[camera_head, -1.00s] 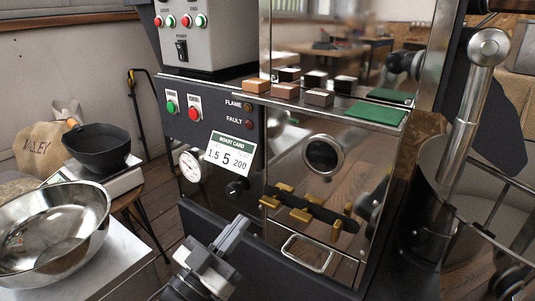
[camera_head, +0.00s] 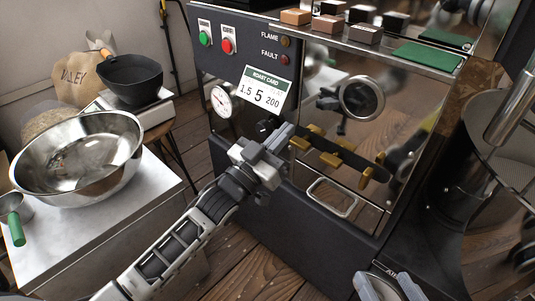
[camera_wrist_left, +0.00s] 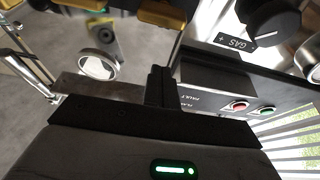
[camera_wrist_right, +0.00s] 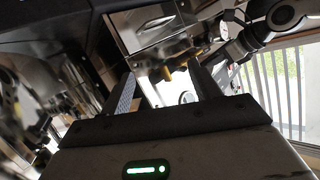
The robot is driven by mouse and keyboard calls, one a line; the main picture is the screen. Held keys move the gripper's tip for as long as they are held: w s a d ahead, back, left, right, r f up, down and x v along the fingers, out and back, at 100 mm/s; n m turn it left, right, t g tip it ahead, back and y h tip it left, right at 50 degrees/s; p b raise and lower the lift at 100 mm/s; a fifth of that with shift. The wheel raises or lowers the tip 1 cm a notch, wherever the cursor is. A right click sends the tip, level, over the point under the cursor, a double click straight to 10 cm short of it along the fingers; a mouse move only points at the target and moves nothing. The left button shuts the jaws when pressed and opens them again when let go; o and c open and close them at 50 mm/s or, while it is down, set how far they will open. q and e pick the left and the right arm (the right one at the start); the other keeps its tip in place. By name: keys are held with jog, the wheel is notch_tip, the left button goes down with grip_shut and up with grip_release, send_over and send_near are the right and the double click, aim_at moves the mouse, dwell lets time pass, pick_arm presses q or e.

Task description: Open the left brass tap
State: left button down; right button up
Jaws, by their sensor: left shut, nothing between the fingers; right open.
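Brass taps sit in a row on a dark bar on the roaster's mirror-like front. The left brass tap (camera_head: 300,143) is at the bar's left end, its lever sticking outward. My left gripper (camera_head: 284,134) is shut and empty just left of this tap; I cannot tell whether they touch. In the left wrist view, the shut fingers (camera_wrist_left: 161,85) point toward the panel, with the left tap (camera_wrist_left: 163,14) at the top edge. My right gripper (camera_head: 389,287) is open and empty low at the front; its view shows brass taps (camera_wrist_right: 168,73) beyond the fingers (camera_wrist_right: 165,92).
The black gas knob (camera_wrist_left: 270,20) is beside the left tap. The roast card (camera_head: 265,91) and gauge (camera_head: 221,101) are above left. A steel bowl (camera_head: 80,155) stands on the left table. Wooden floor lies between.

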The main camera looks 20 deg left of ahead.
aim_at(289, 143)
pick_arm(q)
jog(key=w+f+b, duration=0.2)
jog(key=f, duration=0.1)
jog(key=shift+d+f, duration=0.2)
jog(key=shift+d, duration=0.2)
pick_arm(e)
jog(key=shift+w+a+r+m+y, duration=0.15)
jog(key=shift+a+r+m+y, duration=0.25)
jog(key=shift+y, duration=0.1)
jog(key=shift+r+t, duration=0.1)
jog(key=shift+t, duration=0.2)
pick_arm(q)
jog(key=shift+r+n, duration=0.1)
jog(key=shift+n, duration=0.3)
pick_arm(e)
jog(key=shift+r, duration=0.1)
pick_arm(q)
jog(key=shift+n+y+p, duration=0.3)
jog(key=shift+p, duration=0.1)
pick_arm(e)
jog(key=shift+d+f, duration=0.1)
jog(key=shift+f, duration=0.15)
pick_arm(q)
jog(key=shift+a+n+p, duration=0.1)
jog(key=shift+n+p, duration=0.2)
jog(key=shift+n, duration=0.1)
pick_arm(e)
jog(key=shift+d+h, duration=0.1)
jog(key=shift+h, duration=0.3)
